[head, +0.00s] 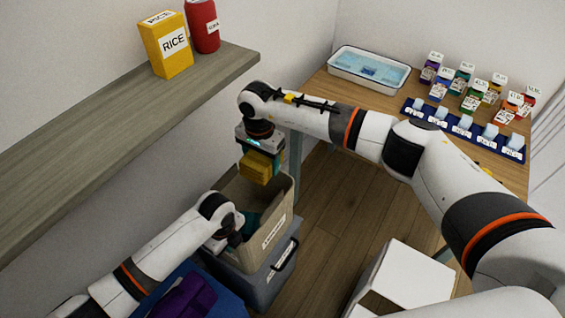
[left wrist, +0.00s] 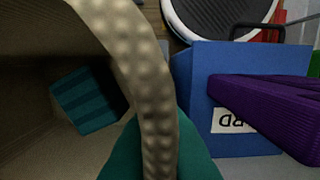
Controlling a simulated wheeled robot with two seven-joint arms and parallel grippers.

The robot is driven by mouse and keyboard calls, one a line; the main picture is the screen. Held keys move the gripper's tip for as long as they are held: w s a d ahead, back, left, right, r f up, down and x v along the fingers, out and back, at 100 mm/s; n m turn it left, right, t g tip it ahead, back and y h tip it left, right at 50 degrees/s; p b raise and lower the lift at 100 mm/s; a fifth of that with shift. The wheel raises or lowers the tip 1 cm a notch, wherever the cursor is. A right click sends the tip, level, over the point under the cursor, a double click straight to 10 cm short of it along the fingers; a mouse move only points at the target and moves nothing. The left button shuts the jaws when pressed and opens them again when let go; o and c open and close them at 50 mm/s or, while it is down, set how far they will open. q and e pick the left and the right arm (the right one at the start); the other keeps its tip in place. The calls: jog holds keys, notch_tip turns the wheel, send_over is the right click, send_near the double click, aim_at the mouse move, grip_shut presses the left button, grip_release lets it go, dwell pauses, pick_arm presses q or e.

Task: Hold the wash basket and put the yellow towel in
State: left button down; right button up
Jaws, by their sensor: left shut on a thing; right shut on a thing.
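The beige wash basket (head: 268,240) stands upright on a grey bin, with a white label on its front. My left gripper (head: 236,238) is shut on the basket's near rim; the left wrist view shows the rim (left wrist: 152,90) running between its teal fingers (left wrist: 160,158). The folded yellow towel (head: 258,168) is held by my right gripper (head: 260,152), which is shut on it over the basket's opening. The towel's lower edge is near the level of the far rim; I cannot tell whether it is inside. A folded teal cloth (left wrist: 88,100) lies inside the basket.
The grey bin (head: 270,275) stands under the basket. A blue box (left wrist: 225,70) with purple cloth (left wrist: 265,100) is beside it. A shelf (head: 120,110) with a rice box (head: 167,45) and red can (head: 203,25) hangs left. A white box (head: 410,275) stands right.

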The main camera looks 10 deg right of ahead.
jog(key=shift+w+a+f+m, duration=0.3)
jog(key=shift+w+a+f, duration=0.15)
jog(key=shift+a, duration=0.1)
notch_tip(320, 180, down, 7)
dwell(0.5)
jog(key=shift+r, duration=0.1)
jog(key=o, duration=1.1)
notch_tip(320, 180, up, 12)
